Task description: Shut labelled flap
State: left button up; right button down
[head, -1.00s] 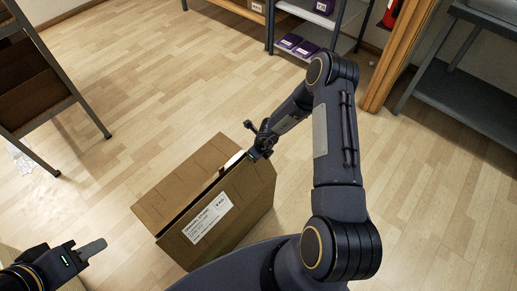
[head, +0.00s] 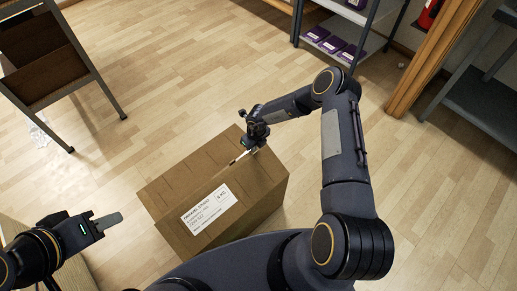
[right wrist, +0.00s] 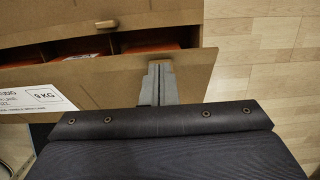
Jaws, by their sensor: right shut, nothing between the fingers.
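A cardboard box (head: 255,215) stands on the floor. Its near flap (head: 250,183) carries a white printed label (head: 212,209); the flap also shows in the right wrist view (right wrist: 105,86), with "9 KG" on the label. This flap is not fully flat: a gap between it and the far flap (right wrist: 70,20) shows reddish contents (right wrist: 150,40). My right gripper (head: 248,150) is at the box top by the gap. In the right wrist view its shut, empty fingers (right wrist: 160,80) overlap the labelled flap; contact is unclear. My left gripper (head: 108,221) hangs left of the box, seen edge-on.
A cart with brown shelves (head: 45,65) stands at the upper left. A grey rack with purple boxes (head: 330,42) is at the back, and a grey shelf (head: 475,110) at the right. The floor around the box is mostly clear.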

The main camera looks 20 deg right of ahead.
jog(key=shift+w+a+f+b, duration=0.3)
jog(key=shift+w+f+b, duration=0.35)
jog(key=shift+f+b, duration=0.6)
jog(key=shift+w+a+f+b, duration=0.25)
jog(key=shift+w+f+b, duration=0.4)
jog(key=shift+f+b, duration=0.6)
jog(key=shift+w+a+f+b, duration=0.3)
jog(key=shift+w+f+b, duration=0.35)
jog(key=shift+f+b, duration=0.6)
jog(key=shift+f, duration=0.15)
jog(key=s+d+r+m+p, duration=0.1)
jog(key=s+r+m, duration=0.2)
jog(key=r+m, duration=0.6)
jog(key=s+d+r+m+p, duration=0.1)
jog(key=s+r+m+p, duration=0.1)
jog(key=r+m, duration=0.65)
jog(key=shift+m, duration=0.35)
jog(key=f+b, duration=0.1)
jog(key=f, duration=0.3)
jog(key=w+f+b, duration=0.1)
jog(key=f, duration=0.4)
jog(key=w+a+f+b, duration=0.1)
jog(key=f, duration=0.4)
jog(key=shift+w, duration=0.1)
